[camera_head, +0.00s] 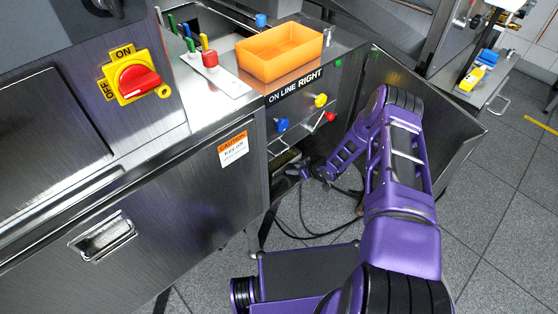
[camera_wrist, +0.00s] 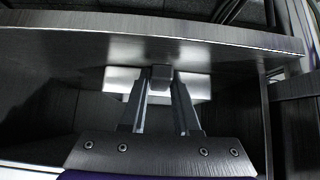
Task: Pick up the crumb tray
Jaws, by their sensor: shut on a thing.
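My gripper (camera_wrist: 160,84) reaches into the dark opening low in the steel machine. Its two fingers are shut on a bright metal piece (camera_wrist: 195,84), which looks like the front grip of the crumb tray. The rest of the tray is hard to make out in the shadow under a broad steel edge (camera_wrist: 230,38). In the head view my gripper (camera_head: 303,173) is small, at the opening below the colored knobs, and the tray cannot be clearly told there.
An orange bin (camera_head: 278,52) stands on the machine top above the opening. Blue (camera_head: 282,125), yellow (camera_head: 320,100) and red (camera_head: 330,116) knobs sit just above my gripper. A steel panel (camera_head: 455,110) stands to the right of my arm. Black cables (camera_head: 300,225) lie on the floor below.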

